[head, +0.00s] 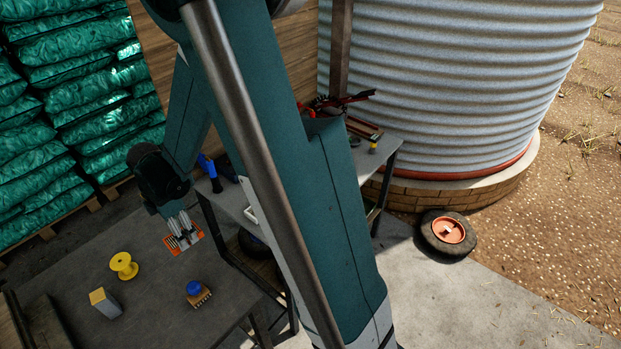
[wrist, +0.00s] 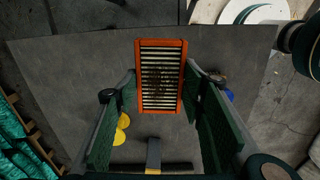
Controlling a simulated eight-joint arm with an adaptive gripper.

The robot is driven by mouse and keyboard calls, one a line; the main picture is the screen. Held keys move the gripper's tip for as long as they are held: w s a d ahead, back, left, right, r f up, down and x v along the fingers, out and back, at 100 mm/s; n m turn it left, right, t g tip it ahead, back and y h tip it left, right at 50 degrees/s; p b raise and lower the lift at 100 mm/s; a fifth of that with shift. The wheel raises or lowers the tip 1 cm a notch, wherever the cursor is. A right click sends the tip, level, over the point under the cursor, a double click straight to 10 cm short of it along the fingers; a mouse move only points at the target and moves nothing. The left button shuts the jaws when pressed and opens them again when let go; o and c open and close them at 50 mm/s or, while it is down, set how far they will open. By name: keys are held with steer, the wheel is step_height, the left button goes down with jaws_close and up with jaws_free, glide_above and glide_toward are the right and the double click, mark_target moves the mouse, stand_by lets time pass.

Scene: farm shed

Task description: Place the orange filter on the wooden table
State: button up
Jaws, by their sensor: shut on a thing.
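The orange filter (head: 196,237) has a flat orange frame around pale slats. In the wrist view the filter (wrist: 160,43) lies straight ahead between the green finger pads, with a brownish smudge on its slats. My gripper (head: 183,232) is shut on it, and the fingers hide part of it in the head view. The filter is over the far part of a dark grey-topped table (head: 165,300), which also shows in the wrist view (wrist: 80,65). No wood grain is clear on its top. I cannot tell whether the filter touches it.
On the table are a yellow spool (head: 124,265), a grey box with a yellow top (head: 105,302) and a blue-topped item (head: 197,291). A metal-framed bench (head: 232,198) holding tools stands to the right. Green sacks (head: 80,90) are stacked behind. Bare tabletop lies between the objects.

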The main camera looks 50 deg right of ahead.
steer(key=w+d+r+p, duration=0.1)
steer(key=d+r, duration=0.1)
steer(key=d, duration=1.1)
steer(key=w+d+r+p, duration=0.2)
steer(key=d+r, duration=0.1)
steer(key=d, duration=1.1)
steer(key=shift+n+p, duration=0.3)
steer(key=shift+n, duration=0.1)
steer(key=shift+d, duration=0.1)
steer(key=shift+f+b, duration=0.5)
steer(key=shift+f, duration=2.65)
steer(key=shift+f+b, duration=0.3)
steer(key=shift+f, duration=1.55)
steer(key=shift+f, duration=0.2)
steer(key=o, duration=0.9)
